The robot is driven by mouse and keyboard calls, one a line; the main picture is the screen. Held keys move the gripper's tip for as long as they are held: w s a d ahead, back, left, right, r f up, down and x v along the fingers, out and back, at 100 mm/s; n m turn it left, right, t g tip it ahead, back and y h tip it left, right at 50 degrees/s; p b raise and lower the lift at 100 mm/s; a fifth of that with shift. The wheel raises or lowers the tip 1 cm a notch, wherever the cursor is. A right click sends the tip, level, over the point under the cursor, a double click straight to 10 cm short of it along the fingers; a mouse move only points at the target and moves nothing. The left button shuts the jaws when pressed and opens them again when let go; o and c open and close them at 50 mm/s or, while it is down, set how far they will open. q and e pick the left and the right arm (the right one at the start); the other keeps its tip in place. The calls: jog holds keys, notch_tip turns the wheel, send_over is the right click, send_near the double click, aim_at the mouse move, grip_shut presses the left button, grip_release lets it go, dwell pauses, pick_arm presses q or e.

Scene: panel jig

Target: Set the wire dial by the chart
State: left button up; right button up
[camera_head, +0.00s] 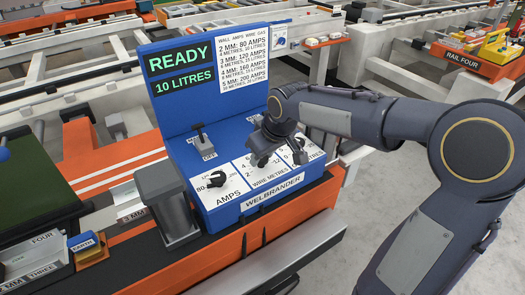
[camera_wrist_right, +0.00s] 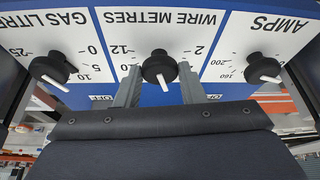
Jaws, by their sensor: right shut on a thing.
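The blue welder panel (camera_head: 180,120) has a chart (camera_head: 243,58) of wall, amps, wire and gas settings, and a screen (camera_head: 182,73) reading READY, 10 LITRES. My right gripper (camera_head: 264,156) is down at the wire dial, largely hiding it there. In the right wrist view, which shows the panel upside down, my right gripper's fingers (camera_wrist_right: 160,88) are shut on the black wire dial (camera_wrist_right: 158,68). Its white pointer points down in that picture, between the 12 and 2 sides. My left gripper is not in view.
The amps dial (camera_wrist_right: 263,69) and the gas dial (camera_wrist_right: 52,68) flank the wire dial. A lever switch (camera_head: 203,142) stands behind the amps dial. A grey post (camera_head: 165,200) stands left of the panel, near a blue EARTH block (camera_head: 84,242).

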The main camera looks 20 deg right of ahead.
jog(key=n, duration=0.2)
jog(key=n+y+p, duration=0.1)
jog(key=shift+w+d+r+n, duration=0.1)
jog(key=shift+d+n, duration=0.05)
jog(key=shift+n, duration=0.25)
jog(key=shift+w+d+n+g+y+p, duration=0.1)
jog(key=shift+n+g+y+p, duration=0.55)
jog(key=shift+n, duration=1.55)
jog(key=shift+g+y, duration=0.25)
jog(key=o, duration=1)
jog(key=v, duration=0.7)
jog(key=shift+r, duration=0.35)
